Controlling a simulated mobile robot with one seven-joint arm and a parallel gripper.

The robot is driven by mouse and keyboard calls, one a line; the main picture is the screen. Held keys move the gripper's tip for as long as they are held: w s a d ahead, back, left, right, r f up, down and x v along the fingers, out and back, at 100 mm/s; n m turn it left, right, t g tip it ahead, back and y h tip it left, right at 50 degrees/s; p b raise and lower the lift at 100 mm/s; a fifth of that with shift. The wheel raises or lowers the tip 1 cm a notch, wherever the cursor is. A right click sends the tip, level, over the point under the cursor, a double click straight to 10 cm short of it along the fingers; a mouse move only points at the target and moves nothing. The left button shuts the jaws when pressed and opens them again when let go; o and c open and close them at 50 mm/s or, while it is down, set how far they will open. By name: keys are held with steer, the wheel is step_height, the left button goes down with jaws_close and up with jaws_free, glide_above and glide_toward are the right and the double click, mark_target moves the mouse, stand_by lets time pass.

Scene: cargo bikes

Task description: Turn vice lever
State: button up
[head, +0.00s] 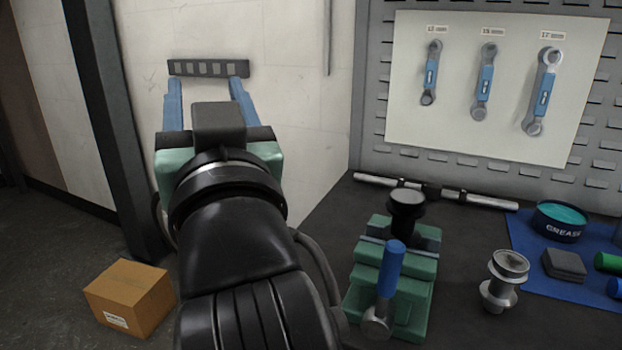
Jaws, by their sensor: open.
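The green vice (418,285) stands on the dark bench, right of my arm. Its lever (390,270) is at the near side, with a blue grip standing nearly upright above a round metal hub. A black round-topped part (406,208) sits at the vice's jaws; I cannot tell how firmly it is held. My gripper (207,88) is at upper left in front of the pale wall, well apart from the vice and lever. Its two blue fingers are spread wide with nothing seen between them. My wrist hides the gripper's near side.
A metal flanged part (503,280) stands right of the vice. A blue mat (530,232) carries a grease tin (559,221) and dark pads (564,264). A rod (440,191) lies behind. Spanners (486,80) hang on the board. A cardboard box (130,297) is on the floor.

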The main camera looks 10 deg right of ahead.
steer(key=w+g+p, duration=0.5)
steer(key=p, duration=0.3)
steer(key=m+g+h+p, duration=0.5)
steer(key=g+p, duration=1.1)
steer(key=p, duration=1)
glide_above(391, 266)
steer(key=d, duration=0.1)
steer(key=shift+m+y, duration=0.4)
steer(key=shift+y, duration=0.3)
steer(key=f, duration=0.2)
steer(key=w+f, duration=0.1)
steer(key=f, duration=0.1)
steer(key=shift+s+d+f, duration=0.1)
steer(key=shift+s+f, duration=0.05)
steer(key=shift+f, duration=0.15)
steer(key=f, duration=0.8)
steer(key=f+p, duration=0.1)
steer(key=f, duration=0.3)
steer(key=shift+a+f, duration=0.3)
steer(key=shift+f, duration=0.05)
jaws_close()
steer(key=shift+r, duration=0.1)
